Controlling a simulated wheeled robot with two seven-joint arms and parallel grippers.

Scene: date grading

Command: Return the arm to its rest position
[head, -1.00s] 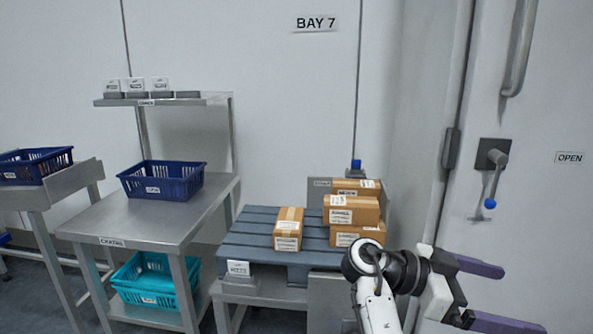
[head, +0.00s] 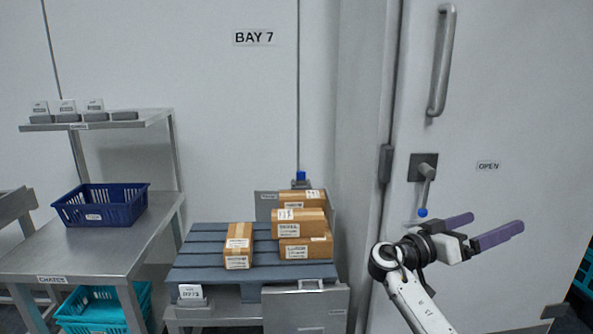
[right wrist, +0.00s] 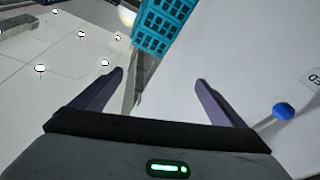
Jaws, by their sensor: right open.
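My right arm (head: 415,300) reaches up at the lower right of the head view. Its gripper (head: 498,226) is open and empty, with two purple fingers pointing right, in front of the grey door. In the right wrist view the open fingers (right wrist: 160,82) stand wide apart with nothing between them. A door lever (head: 426,186) with a blue knob hangs just above and left of the fingers in the head view. The blue knob (right wrist: 283,111) also shows right of the fingers in the right wrist view. My left gripper is not in view.
Several cardboard boxes (head: 300,224) sit on a blue-grey pallet (head: 205,243) left of my arm. A steel table (head: 120,248) holds a dark blue crate (head: 101,206). The door has a long vertical handle (head: 441,62). A teal crate (right wrist: 165,24) shows at the top of the right wrist view.

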